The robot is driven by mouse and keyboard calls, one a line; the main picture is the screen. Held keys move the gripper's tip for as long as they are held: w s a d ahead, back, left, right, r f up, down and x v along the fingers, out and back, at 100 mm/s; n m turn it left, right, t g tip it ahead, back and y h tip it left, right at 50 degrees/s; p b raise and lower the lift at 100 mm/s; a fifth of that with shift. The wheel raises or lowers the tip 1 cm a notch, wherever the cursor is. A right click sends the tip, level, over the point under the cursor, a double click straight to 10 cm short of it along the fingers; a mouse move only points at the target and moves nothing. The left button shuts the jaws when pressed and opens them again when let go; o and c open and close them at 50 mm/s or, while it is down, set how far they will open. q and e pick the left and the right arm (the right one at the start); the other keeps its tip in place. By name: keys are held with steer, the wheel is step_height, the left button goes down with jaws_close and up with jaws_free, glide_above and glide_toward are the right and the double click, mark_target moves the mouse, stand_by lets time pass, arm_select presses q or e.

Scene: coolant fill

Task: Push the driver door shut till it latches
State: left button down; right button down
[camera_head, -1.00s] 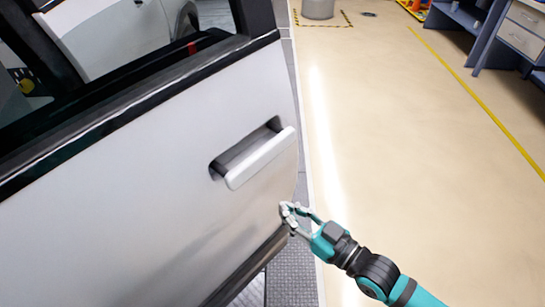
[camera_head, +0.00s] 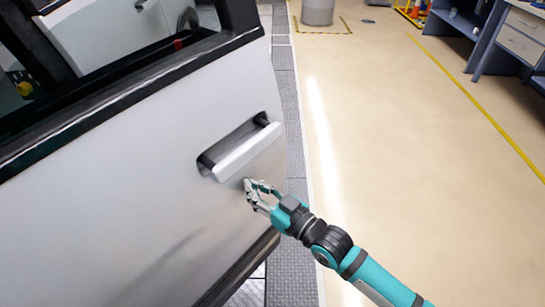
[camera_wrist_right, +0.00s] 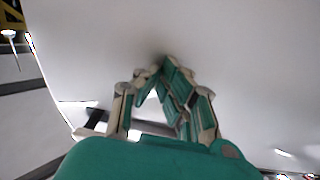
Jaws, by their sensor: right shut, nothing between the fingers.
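The driver door (camera_head: 130,180) is a silver-white panel that fills the left of the head view, with a dark window opening above it. It stands out from the car body, over the grey floor strip. Its pale door handle (camera_head: 247,150) sits in a dark recess near the free edge. My right gripper (camera_head: 248,187) is shut and empty, its fingertips at the door panel just below the handle. In the right wrist view the shut fingertips (camera_wrist_right: 158,66) meet or almost meet the white panel; I cannot tell contact for certain. My left gripper is not in view.
A grey textured floor strip (camera_head: 287,130) runs along the door's free edge. The beige floor (camera_head: 400,150) to the right is clear. A workbench with drawers (camera_head: 520,40) stands at the upper right, and a grey drum (camera_head: 318,12) at the top.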

mark_target(241, 179)
stand_by(0.3)
steer(key=shift+b+x, duration=0.95)
steer(key=shift+x, duration=0.7)
steer(key=shift+w+a+n+g+y+b, duration=0.3)
steer(key=shift+w+a, duration=0.15)
